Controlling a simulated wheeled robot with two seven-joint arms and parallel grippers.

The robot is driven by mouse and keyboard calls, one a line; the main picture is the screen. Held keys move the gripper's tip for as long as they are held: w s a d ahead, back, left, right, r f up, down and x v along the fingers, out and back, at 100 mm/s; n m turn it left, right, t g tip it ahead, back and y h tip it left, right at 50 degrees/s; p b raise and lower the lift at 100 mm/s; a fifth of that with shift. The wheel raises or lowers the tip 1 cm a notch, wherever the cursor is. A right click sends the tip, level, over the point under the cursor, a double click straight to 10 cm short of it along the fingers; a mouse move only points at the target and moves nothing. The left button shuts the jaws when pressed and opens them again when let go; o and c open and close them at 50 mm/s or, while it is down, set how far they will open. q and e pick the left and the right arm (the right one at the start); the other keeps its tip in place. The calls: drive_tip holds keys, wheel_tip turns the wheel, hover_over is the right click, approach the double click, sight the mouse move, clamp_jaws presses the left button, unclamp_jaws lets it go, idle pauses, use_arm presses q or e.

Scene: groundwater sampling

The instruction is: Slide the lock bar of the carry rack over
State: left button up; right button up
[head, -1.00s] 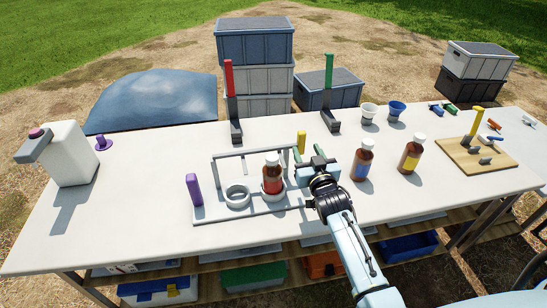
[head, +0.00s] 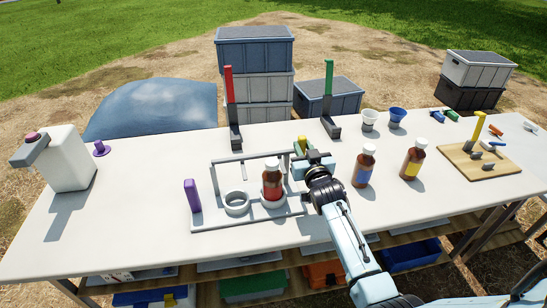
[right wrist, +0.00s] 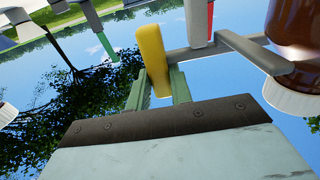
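The grey carry rack (head: 216,219) stands on the table with two ring holders. Its front-left ring (head: 237,204) is empty. A brown bottle with a red label (head: 272,182) stands upright in the other. A grey bar (head: 246,157) spans the rack's back on posts. A yellow upright handle (head: 302,141) is at its right end, and it also shows in the right wrist view (right wrist: 153,58) near grey bars of the rack. My right gripper (right wrist: 160,82) has its green fingers on both sides of the yellow handle, apparently closed on it. My left gripper is not in view.
A purple block (head: 192,196) stands at the rack's left end. A blue-label bottle (head: 363,168) and a yellow-label bottle (head: 412,161) stand right of my right arm. Red (head: 231,105) and green (head: 328,100) uprights stand behind. The table's front left is clear.

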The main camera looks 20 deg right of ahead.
clamp_jaws()
drive_tip(key=d, duration=0.3)
drive_tip(key=shift+s+p, duration=0.3)
drive_tip(key=shift+s+d, duration=0.2)
drive_tip(key=shift+d, duration=0.7)
drive_tip(key=shift+s+d+p, duration=0.2)
drive_tip(key=shift+d+p, duration=0.15)
drive_tip(key=shift+d, duration=0.55)
drive_tip(key=o, duration=0.7)
unclamp_jaws()
